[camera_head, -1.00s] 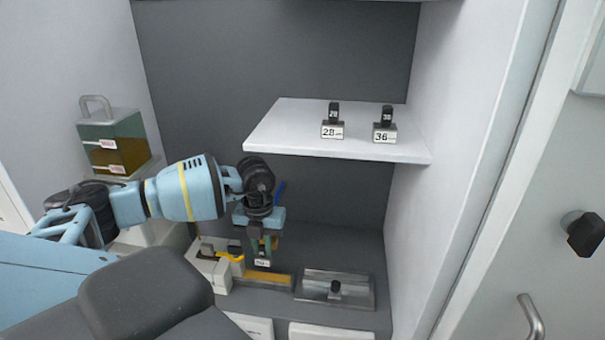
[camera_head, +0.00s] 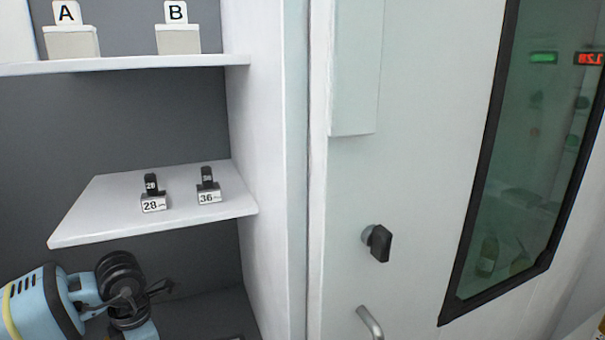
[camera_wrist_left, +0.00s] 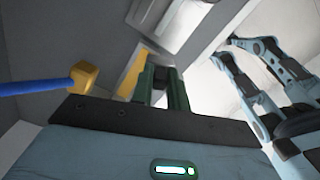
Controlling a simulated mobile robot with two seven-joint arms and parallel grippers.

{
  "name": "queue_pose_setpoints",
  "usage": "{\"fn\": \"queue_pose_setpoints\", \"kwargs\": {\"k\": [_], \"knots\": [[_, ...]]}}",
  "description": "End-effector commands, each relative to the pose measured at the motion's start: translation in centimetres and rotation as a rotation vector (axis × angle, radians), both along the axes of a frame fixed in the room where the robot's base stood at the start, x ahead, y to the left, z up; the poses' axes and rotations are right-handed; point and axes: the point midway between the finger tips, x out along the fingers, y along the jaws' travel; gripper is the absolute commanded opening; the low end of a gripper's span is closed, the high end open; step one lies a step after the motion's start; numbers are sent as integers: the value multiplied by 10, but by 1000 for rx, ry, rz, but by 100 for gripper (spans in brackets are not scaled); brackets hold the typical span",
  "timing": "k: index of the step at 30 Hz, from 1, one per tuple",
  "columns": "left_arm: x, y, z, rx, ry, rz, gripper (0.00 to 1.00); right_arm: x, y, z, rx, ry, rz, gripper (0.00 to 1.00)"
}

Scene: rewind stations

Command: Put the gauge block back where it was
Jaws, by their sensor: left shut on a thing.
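My left gripper (camera_wrist_left: 165,77) shows in the left wrist view with two green fingers shut on a small dark thing (camera_wrist_left: 165,72), probably the gauge block. Its label cannot be read here. On the middle shelf (camera_head: 105,215) stand a black block marked 28 (camera_head: 152,184) with a white 28 label (camera_head: 153,205) and a similar black block (camera_head: 207,178) with a 36 label (camera_head: 210,198). My right gripper is not in view.
Above, a shelf holds bins labelled A (camera_head: 70,42) and B (camera_head: 178,40). A white cabinet wall (camera_head: 262,150) bounds the right. Beyond it are a black knob (camera_head: 377,243) and a dark-framed window (camera_head: 520,170). A blue-handled tool with a yellow head (camera_wrist_left: 85,77) is near the left gripper.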

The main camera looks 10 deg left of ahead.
Motion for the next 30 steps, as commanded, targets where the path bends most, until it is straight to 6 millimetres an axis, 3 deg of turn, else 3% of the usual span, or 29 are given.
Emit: {"fn": "queue_pose_setpoints", "kwargs": {"k": [9,30], "knots": [[-1,-46,8,-1,-3,-649,0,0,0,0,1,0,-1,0],[-14,-129,31,2,-2,-2044,0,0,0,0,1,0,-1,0]]}}
